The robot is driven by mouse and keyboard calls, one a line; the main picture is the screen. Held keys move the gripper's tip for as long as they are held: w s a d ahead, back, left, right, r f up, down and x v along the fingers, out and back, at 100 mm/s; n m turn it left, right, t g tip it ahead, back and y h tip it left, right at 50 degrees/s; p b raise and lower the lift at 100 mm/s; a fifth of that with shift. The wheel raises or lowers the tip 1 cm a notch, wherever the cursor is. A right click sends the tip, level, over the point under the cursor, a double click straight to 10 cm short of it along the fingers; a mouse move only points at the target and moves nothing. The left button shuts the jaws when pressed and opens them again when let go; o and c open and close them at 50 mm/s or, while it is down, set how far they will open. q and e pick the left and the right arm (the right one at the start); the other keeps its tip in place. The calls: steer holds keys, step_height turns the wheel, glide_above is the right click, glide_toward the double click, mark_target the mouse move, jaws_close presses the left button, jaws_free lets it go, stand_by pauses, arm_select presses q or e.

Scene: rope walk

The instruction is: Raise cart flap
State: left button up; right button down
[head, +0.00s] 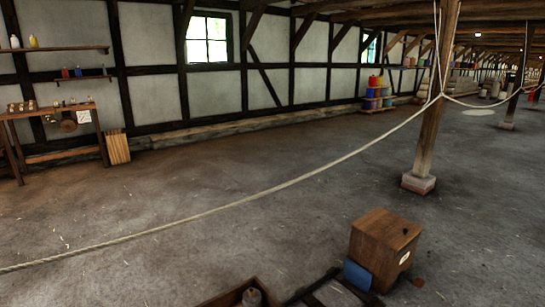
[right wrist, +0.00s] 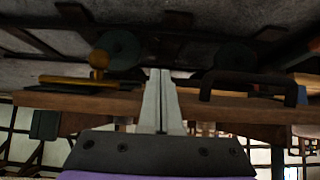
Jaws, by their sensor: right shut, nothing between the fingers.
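In the right wrist view, which looks upside down, my right gripper (right wrist: 160,74) is shut and empty, its two pale fingers together. A long brown wooden board (right wrist: 140,104), seemingly part of the cart, runs across behind the fingers. A dark handle (right wrist: 253,77) shows on it, right of the fingertips. I cannot tell for sure which part is the flap, or whether the fingers touch the board. In the head view, a wooden tray edge (head: 222,298) shows at the bottom, possibly the cart's. Neither gripper shows in the head view.
A wooden box (head: 378,243) with a blue panel (head: 357,275) against it is at lower right. A long rope (head: 290,184) runs from lower left to a wooden post (head: 434,120). A workbench (head: 50,112) stands at the left wall. The middle floor is clear.

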steer(key=shift+r, duration=0.1)
steer(key=shift+w+a+r+p, duration=0.1)
steer(key=shift+r+p, duration=0.1)
steer(key=shift+r, duration=0.25)
steer(key=shift+w+a+r+p, duration=0.1)
steer(key=shift+r+p, duration=0.1)
steer(key=shift+r, duration=0.25)
steer(key=shift+w+a+r+p, duration=0.15)
steer(key=shift+w+r, duration=0.05)
steer(key=shift+r, duration=0.25)
steer(key=shift+w+a+r+p, duration=0.1)
steer(key=shift+w+r+p, duration=0.05)
steer(key=shift+r, duration=0.3)
